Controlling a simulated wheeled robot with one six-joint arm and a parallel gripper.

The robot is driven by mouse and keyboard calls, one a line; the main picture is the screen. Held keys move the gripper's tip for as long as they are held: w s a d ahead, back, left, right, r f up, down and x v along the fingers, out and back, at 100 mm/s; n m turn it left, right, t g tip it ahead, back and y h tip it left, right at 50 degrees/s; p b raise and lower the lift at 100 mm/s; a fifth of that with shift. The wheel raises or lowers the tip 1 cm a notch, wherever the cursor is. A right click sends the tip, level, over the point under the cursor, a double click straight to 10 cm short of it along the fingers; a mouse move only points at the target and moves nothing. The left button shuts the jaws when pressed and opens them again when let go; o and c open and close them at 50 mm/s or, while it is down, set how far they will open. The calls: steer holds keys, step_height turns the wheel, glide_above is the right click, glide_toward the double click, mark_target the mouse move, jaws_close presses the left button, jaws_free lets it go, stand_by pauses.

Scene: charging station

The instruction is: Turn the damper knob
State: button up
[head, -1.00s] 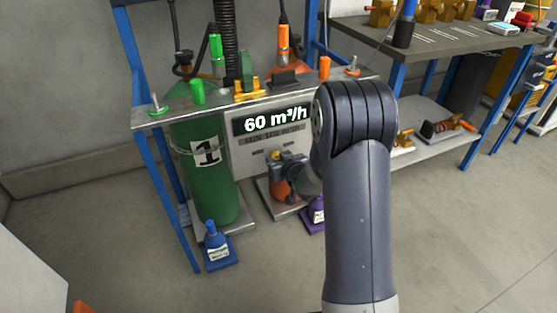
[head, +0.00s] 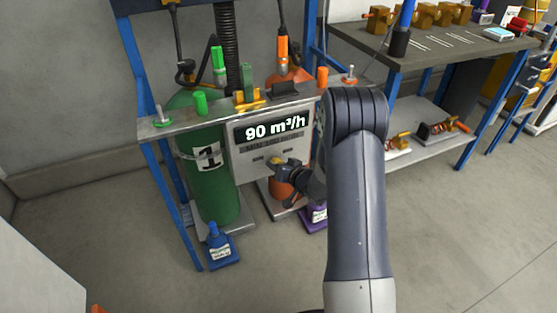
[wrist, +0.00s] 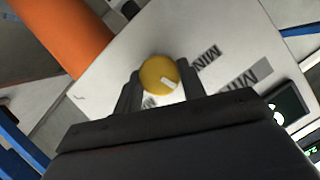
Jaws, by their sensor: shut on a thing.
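In the head view my gripper (head: 286,168) is at the lower part of the grey panel (head: 247,168), with the knob mostly hidden there. The display (head: 272,128) on the panel reads "90 m³/h".
A green cylinder (head: 214,190) marked 1 stands left of the panel, and an orange cylinder (head: 279,190) is behind my gripper. A workbench (head: 430,45) is at the right.

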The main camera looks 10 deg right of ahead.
steer(key=shift+d+m+y+p, duration=0.1)
steer(key=shift+m+y+p, duration=0.7)
steer(key=shift+m, duration=0.4)
steer(key=o, duration=1)
steer(key=shift+c, duration=0.2)
steer(key=p+v, duration=0.2)
steer(key=v, duration=0.8)
steer(key=shift+s+d, duration=0.2)
steer(key=shift+s, duration=0.2)
steer(key=shift+f, duration=0.1)
